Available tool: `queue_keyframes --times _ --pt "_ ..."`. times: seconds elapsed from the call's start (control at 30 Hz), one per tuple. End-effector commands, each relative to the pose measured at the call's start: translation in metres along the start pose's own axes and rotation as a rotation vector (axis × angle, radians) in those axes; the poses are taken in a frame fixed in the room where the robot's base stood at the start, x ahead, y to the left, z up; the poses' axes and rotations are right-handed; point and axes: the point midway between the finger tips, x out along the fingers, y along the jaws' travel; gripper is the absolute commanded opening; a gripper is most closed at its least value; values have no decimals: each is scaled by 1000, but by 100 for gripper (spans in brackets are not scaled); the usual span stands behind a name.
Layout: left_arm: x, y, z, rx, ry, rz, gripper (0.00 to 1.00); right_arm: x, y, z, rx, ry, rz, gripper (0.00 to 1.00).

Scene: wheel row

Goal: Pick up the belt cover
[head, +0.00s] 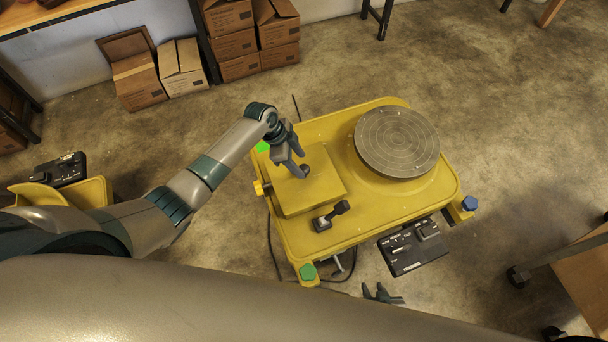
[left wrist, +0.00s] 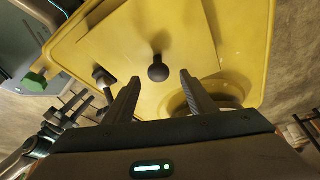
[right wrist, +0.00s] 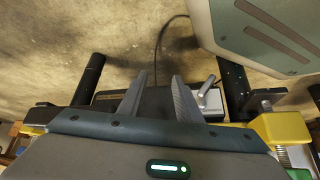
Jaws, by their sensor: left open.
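The belt cover (head: 325,185) is a flat yellow raised box on the left part of the yellow wheel deck (head: 385,218), left of the round grey wheel head (head: 397,141). Its small dark knob (head: 305,170) stands on top. My left gripper (head: 298,173) is open above the cover, close to the knob. In the left wrist view the knob (left wrist: 158,73) shows beyond and between the open fingers (left wrist: 159,80), with the yellow cover (left wrist: 120,45) around it. I cannot tell any contact. My right gripper (head: 383,294) is open and empty near the deck's front edge, low in the head view.
A black lever (head: 331,216) stands on the deck in front of the cover. A black control box (head: 413,247) is at the front right edge. Green (head: 308,272) and blue (head: 469,203) knobs sit at the corners. Cardboard boxes (head: 182,68) stand at the back wall.

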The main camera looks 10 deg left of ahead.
Motion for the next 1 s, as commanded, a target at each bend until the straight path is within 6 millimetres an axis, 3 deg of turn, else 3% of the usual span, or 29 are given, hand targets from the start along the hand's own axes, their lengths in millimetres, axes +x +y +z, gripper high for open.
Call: queue_keyframes --times 0.4,0.93,1.0 --pt "42 2 0 -1 0 1 51 0 -2 2 -1 9 -3 31" --pt "44 2 0 0 0 0 51 0 -2 0 -1 9 -3 31" --pt "44 2 0 0 0 0 34 0 -2 0 -1 9 -3 31"
